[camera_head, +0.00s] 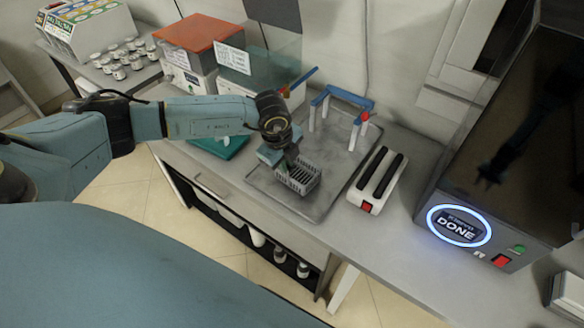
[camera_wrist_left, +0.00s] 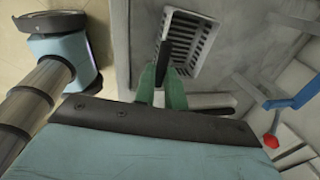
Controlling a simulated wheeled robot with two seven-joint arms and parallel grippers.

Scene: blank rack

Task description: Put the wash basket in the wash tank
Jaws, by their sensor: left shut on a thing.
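The wash basket (camera_head: 298,179) is a small grey slotted basket, at or just above the grey metal tray (camera_head: 335,165) on the bench; I cannot tell whether it touches. My left gripper (camera_head: 289,164) is over its far-left side and shut on it. In the left wrist view, the green fingers (camera_wrist_left: 162,82) meet the near edge of the basket (camera_wrist_left: 190,45), which looks empty. A clear tank with teal-tinted walls (camera_head: 262,70) and a white label stands behind the gripper at the back wall; it appears to be the wash tank. My right gripper is out of view.
A blue-handled frame (camera_head: 341,98) stands at the tray's back. A white device with two black bars (camera_head: 379,178) is right of the tray. A dark-windowed machine reading DONE (camera_head: 459,226) is farther right. An orange-lidded box (camera_head: 197,33) stands left of the tank.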

